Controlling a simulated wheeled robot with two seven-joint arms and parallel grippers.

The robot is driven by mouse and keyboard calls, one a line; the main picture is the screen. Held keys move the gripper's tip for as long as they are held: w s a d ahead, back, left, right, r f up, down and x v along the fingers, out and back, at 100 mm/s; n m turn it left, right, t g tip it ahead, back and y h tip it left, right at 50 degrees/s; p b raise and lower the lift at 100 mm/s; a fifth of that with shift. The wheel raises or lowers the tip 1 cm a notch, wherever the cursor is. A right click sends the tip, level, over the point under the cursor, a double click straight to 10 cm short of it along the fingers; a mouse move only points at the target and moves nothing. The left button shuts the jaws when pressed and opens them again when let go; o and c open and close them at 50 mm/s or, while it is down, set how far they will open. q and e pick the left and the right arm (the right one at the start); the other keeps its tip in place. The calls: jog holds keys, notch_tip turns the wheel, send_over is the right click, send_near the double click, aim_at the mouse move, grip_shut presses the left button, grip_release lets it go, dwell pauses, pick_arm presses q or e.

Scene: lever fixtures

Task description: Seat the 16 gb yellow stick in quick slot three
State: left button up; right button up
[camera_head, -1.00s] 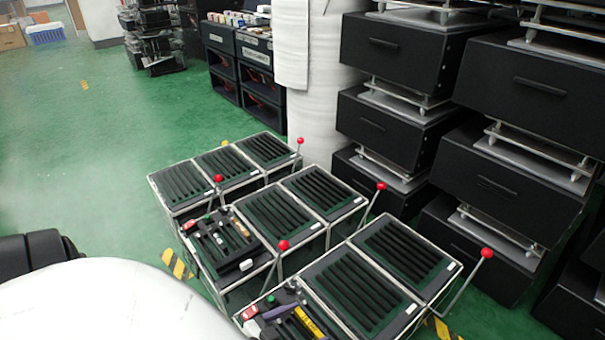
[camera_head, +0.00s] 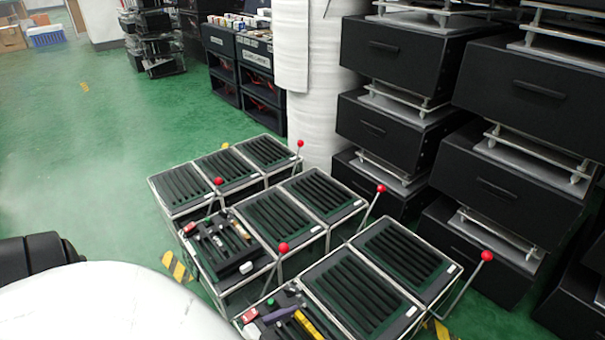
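A yellow stick (camera_head: 309,323) lies in the nearest black board section at the bottom edge, beside a purple piece (camera_head: 278,316). Its lower end is cut off by the frame, and no label is readable on it. Several framed fixtures with dark green slotted panels (camera_head: 359,290) stand in rows, with red-ball levers (camera_head: 487,256) at their sides. Slot numbers are not readable, so I cannot tell which one is quick slot three. Neither of my grippers is in view.
Another board section (camera_head: 222,246) with small parts stands in the middle row. Black drawer units (camera_head: 398,115) rise close behind on the right, next to a white wrapped column (camera_head: 325,90). Green floor (camera_head: 100,180) is open at the left. Yellow-black tape (camera_head: 178,266) marks the floor.

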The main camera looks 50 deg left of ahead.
aim_at(303, 336)
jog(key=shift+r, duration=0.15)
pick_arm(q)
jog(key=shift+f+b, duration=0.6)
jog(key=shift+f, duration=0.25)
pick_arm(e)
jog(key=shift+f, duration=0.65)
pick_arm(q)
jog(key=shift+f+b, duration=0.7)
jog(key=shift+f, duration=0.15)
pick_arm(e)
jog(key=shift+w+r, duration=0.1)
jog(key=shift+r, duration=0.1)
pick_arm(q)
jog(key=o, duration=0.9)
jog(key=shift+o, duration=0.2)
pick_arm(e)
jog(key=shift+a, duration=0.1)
